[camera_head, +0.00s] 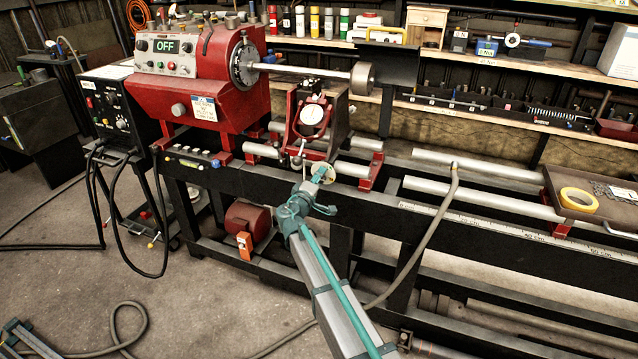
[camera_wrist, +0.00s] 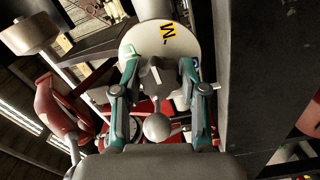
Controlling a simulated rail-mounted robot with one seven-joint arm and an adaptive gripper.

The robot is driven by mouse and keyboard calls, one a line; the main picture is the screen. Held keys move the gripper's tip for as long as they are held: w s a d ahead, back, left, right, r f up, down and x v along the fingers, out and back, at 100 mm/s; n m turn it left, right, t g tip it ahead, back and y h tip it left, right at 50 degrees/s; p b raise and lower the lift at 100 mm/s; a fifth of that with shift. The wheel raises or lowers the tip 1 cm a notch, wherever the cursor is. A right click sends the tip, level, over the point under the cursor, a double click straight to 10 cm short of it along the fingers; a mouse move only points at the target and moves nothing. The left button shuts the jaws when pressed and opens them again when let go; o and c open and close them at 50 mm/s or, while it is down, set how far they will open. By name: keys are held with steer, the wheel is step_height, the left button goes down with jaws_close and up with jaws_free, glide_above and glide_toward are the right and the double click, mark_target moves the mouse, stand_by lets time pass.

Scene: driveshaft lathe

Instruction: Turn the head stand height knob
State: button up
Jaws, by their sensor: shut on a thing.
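The head stand height knob (camera_wrist: 157,78) is a grey piece with a round ball end, in front of a pale round dial plate (camera_wrist: 145,42) with a yellow label marked W. In the wrist view my gripper (camera_wrist: 158,70) has its teal fingers on both sides of the knob's grey middle and is shut on it. In the head view my gripper (camera_head: 318,178) reaches up to the pale dial plate (camera_head: 323,171) at the lathe's front, below the red stand (camera_head: 312,130) with a white gauge. The fingers hide most of the knob there.
The red lathe headstock (camera_head: 210,75) with a chuck and shaft is at upper left. Silver rails (camera_head: 480,203) run right, with a tray (camera_head: 600,205) holding yellow tape. A hose (camera_head: 440,215) hangs over the rails. The black lathe frame lies close behind my gripper.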

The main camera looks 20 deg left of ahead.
steer(key=n, duration=0.4)
steer(key=shift+n, duration=0.3)
steer(key=n, duration=0.5)
steer(key=shift+f+p, duration=0.1)
steer(key=shift+p, duration=0.2)
steer(key=o, duration=1.2)
steer(key=shift+c, duration=0.2)
steer(key=s, duration=1.2)
